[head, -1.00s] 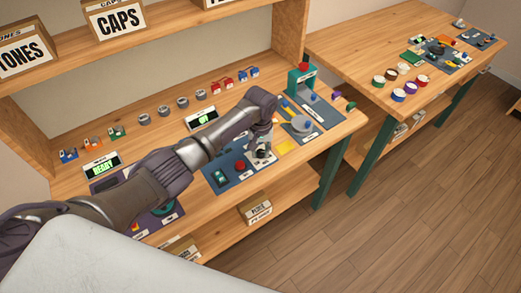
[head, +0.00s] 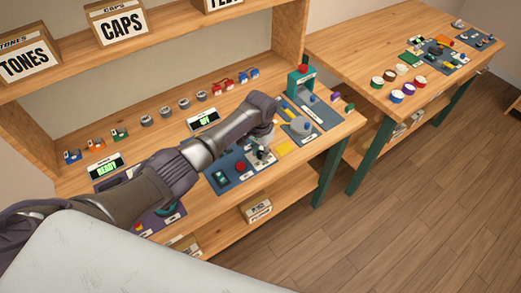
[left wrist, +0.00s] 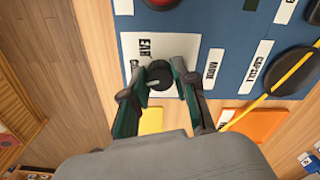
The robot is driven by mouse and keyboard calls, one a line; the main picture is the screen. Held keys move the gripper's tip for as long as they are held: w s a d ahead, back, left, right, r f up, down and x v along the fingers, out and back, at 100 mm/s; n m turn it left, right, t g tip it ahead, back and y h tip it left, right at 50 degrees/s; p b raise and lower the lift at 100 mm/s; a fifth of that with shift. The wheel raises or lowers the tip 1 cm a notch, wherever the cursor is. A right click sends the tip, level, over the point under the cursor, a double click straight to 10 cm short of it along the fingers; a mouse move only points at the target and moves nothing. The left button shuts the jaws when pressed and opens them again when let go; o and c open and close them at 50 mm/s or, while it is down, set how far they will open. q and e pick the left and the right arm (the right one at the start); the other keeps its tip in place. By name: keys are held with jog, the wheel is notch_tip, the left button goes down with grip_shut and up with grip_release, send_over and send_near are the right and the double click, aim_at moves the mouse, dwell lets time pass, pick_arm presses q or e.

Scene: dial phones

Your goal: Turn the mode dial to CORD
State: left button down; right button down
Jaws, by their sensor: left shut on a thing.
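The mode dial (left wrist: 158,76) is a dark round knob on a white plate (left wrist: 135,50) on the blue panel (left wrist: 190,20). The word EAR is printed on the plate, and a MODE label (left wrist: 212,68) lies beside it. My left gripper (left wrist: 160,84) has its two fingers on either side of the knob, shut on it. In the head view my left gripper (head: 262,154) reaches down onto the panel and hides most of the dial. Other print on the plate is partly covered by a finger, so I cannot read the dial's setting. My right gripper is not in view.
A red button (head: 240,167) sits close to the gripper, left of it. A yellow pad (left wrist: 151,120) and an orange pad (left wrist: 255,123) lie beside the panel. A yellow rod (left wrist: 292,76) crosses a dark disc nearby. A shelf with boxes stands above the bench.

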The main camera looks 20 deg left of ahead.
aim_at(261, 153)
pick_arm(q)
jog(key=shift+w+m, duration=0.1)
jog(key=shift+m, duration=1.5)
jog(key=c, duration=0.9)
grip_release()
jog(key=shift+r, duration=0.1)
notch_tip(261, 153, up, 12)
jog(key=shift+f, duration=0.1)
